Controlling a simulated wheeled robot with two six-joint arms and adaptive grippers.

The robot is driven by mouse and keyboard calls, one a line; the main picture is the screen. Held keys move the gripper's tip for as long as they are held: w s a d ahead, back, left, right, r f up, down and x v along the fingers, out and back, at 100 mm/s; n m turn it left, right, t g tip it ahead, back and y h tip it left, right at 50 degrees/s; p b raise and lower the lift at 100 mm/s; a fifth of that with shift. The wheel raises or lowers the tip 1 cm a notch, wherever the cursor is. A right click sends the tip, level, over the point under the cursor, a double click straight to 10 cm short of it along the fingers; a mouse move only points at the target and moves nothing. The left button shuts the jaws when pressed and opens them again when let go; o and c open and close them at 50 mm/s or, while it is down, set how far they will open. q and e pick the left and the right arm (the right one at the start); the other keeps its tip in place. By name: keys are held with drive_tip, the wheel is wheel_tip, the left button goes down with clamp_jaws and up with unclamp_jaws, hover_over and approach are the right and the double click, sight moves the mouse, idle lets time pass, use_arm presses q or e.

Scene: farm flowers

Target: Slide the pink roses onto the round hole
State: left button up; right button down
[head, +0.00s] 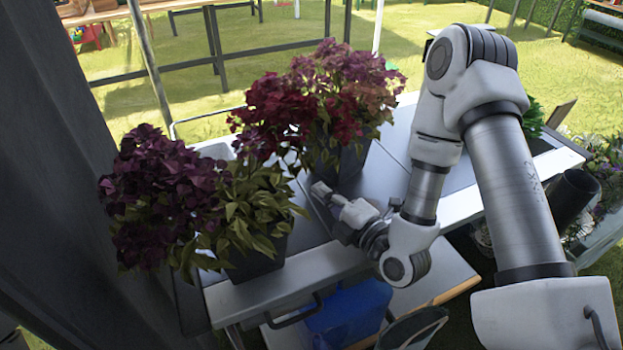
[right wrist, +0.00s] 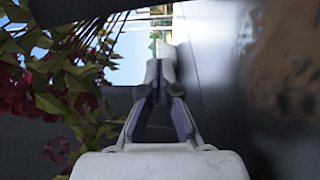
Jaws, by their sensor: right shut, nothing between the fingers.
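The pink-red roses (head: 320,95) stand upright in a dark pot (head: 345,165) on the metal table. They show in the right wrist view (right wrist: 25,85) along the left side, with the dark pot (right wrist: 30,145) below them. My right gripper (head: 320,190) is shut and empty, low over the table and just in front of the pot. Its closed fingertips (right wrist: 162,50) show in the right wrist view; I cannot tell if they touch the pot. I cannot make out the round hole. My left gripper is not in view.
A purple-flowered plant (head: 165,200) in a dark pot (head: 262,255) stands at the table's left end. The metal table (head: 385,165) has bare surface around the roses' pot. A blue bin (head: 350,312) is below the front edge. A dark cylinder (head: 572,200) stands beyond the right end.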

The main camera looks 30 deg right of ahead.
drive_tip(key=shift+w+f, duration=0.1)
drive_tip(key=shift+w, duration=0.25)
drive_tip(key=w, duration=0.3)
drive_tip(key=w+a, duration=0.1)
drive_tip(key=w, duration=0.2)
drive_tip(key=w+a, duration=0.1)
drive_tip(key=w, duration=0.2)
drive_tip(key=shift+r, duration=0.3)
drive_tip(key=d, duration=0.3)
drive_tip(key=shift+s+d, duration=0.35)
drive_tip(key=shift+d, duration=0.05)
drive_tip(key=shift+d+f, duration=0.1)
drive_tip(key=shift+d, duration=0.15)
drive_tip(key=shift+a, duration=0.1)
